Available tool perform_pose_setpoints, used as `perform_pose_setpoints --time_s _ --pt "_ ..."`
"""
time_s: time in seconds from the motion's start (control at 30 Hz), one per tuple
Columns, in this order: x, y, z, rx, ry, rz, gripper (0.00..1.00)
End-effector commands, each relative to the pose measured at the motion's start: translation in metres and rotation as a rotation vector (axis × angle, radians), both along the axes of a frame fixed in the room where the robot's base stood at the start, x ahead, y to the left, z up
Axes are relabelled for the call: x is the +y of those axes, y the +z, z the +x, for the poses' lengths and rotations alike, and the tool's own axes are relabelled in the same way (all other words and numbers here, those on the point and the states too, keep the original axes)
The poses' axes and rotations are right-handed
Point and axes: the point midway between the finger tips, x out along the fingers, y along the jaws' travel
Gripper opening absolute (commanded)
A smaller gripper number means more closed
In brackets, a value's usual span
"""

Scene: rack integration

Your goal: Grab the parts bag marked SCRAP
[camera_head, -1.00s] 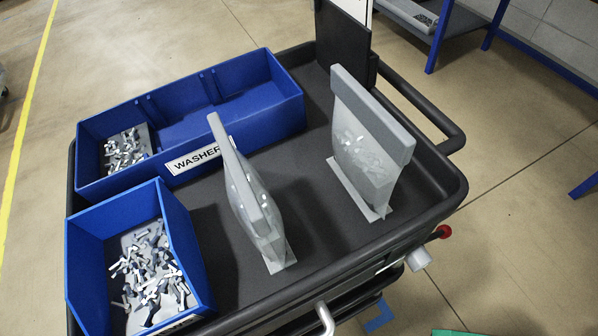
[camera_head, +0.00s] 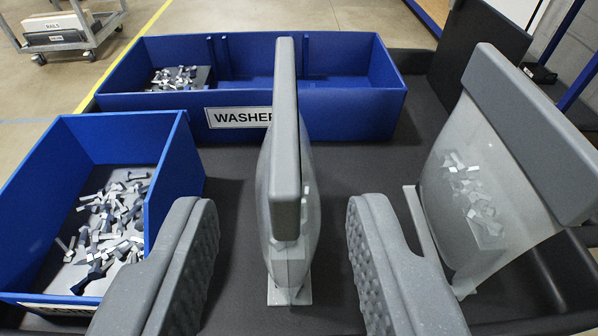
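Two translucent parts bags with grey top bars stand upright on a dark cart tray. The middle bag (camera_head: 285,190) is seen nearly edge-on. The right bag (camera_head: 480,190) shows its broad side, with small metal parts inside. No SCRAP marking is readable on either bag. My gripper (camera_head: 283,240) is open, its two grey textured fingers at the bottom of the view. The middle bag stands between the fingers in the picture, with a gap on each side and no visible contact. The right bag is beyond the right finger.
A blue bin (camera_head: 110,165) with bolts stands at left. A longer blue bin (camera_head: 330,115) labelled WASHER, its label partly hidden by the middle bag, stands behind. A black upright panel (camera_head: 478,50) is at back right. Another trolley (camera_head: 72,38) stands far off at top left.

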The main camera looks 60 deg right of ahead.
Motion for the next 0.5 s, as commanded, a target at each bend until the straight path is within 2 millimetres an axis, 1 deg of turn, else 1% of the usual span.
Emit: perform_pose_setpoints --time_s 0.03,0.1,0.2,0.5 --pt "-0.008 -0.004 0.005 0.002 -0.004 -0.001 0.36" --pt "-0.017 -0.005 0.012 -0.002 -0.003 -0.002 0.36" --pt "-0.024 -0.008 0.018 -0.004 -0.003 -0.002 0.36" --pt "-0.035 -0.014 0.027 -0.001 0.001 0.001 0.36"
